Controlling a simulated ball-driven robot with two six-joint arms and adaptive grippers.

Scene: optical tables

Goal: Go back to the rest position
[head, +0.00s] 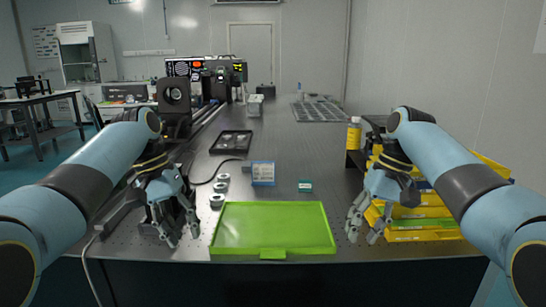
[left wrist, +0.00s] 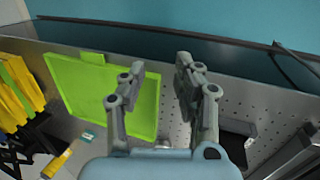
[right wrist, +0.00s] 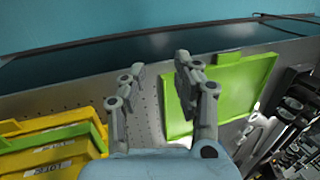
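My left gripper (head: 176,222) is open and empty, fingers pointing down over the table's front left, left of the green tray (head: 272,228). In the left wrist view its two fingers (left wrist: 157,95) stand apart with nothing between them. My right gripper (head: 366,222) is open and empty, just right of the green tray and left of the yellow bins (head: 420,222). In the right wrist view its two fingers (right wrist: 160,90) stand apart with nothing between them. The green tray looks empty and lies at the table's front edge.
The metal optical table (head: 290,140) runs away from me. A blue-and-white box (head: 263,174), a small green box (head: 305,186), round metal parts (head: 217,200) and a black tray (head: 232,142) lie beyond the green tray. A yellow bottle (head: 353,134) stands at the right. The table's middle is largely clear.

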